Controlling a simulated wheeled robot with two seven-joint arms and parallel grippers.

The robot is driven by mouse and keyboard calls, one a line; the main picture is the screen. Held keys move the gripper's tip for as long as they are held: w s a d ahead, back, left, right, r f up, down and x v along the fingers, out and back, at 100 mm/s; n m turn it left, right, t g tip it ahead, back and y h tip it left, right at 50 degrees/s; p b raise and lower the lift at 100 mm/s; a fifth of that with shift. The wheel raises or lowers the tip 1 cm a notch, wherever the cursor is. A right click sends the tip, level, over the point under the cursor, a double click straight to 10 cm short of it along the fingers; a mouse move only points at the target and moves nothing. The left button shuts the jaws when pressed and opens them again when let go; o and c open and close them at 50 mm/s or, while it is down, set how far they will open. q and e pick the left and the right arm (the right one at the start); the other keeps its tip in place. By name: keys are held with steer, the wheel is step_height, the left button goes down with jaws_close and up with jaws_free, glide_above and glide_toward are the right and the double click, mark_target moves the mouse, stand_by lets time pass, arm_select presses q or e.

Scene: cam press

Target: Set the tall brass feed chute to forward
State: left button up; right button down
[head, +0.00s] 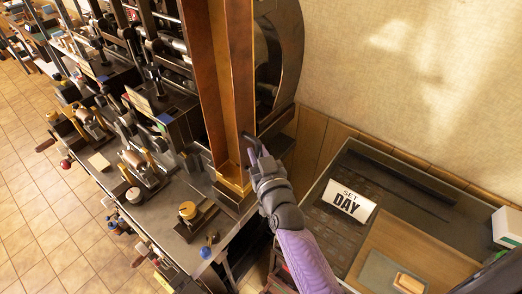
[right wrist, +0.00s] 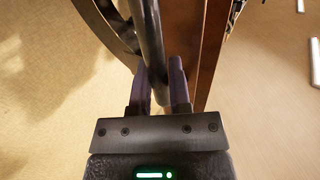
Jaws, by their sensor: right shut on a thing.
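The tall brass feed chute (head: 207,85) stands upright at the middle of the head view, an open-fronted channel with a brighter box-like foot (head: 235,178). Its brown side also shows in the right wrist view (right wrist: 212,45). My right gripper (head: 258,152) is at the chute's lower right side, beside the channel. In the right wrist view, its two fingers (right wrist: 161,80) are shut on a dark grey round bar (right wrist: 147,35) that runs up next to the chute. How the bar joins the chute is hidden. My left gripper is not in view.
A dark curved frame (head: 292,50) stands right of the chute, close to the gripper. A bench (head: 180,195) with several small tools lies left. The tiled floor at far left is clear.

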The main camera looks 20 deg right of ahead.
steer(key=c, duration=0.9)
jaws_free()
steer(key=shift+a+f, duration=0.1)
steer(key=shift+a, duration=0.05)
steer(key=o, duration=0.3)
steer(key=shift+a, duration=0.15)
steer(key=shift+s, duration=0.15)
steer(key=s, duration=0.9)
steer(key=shift+s+a+b, duration=0.15)
steer(key=shift+s+b, duration=0.2)
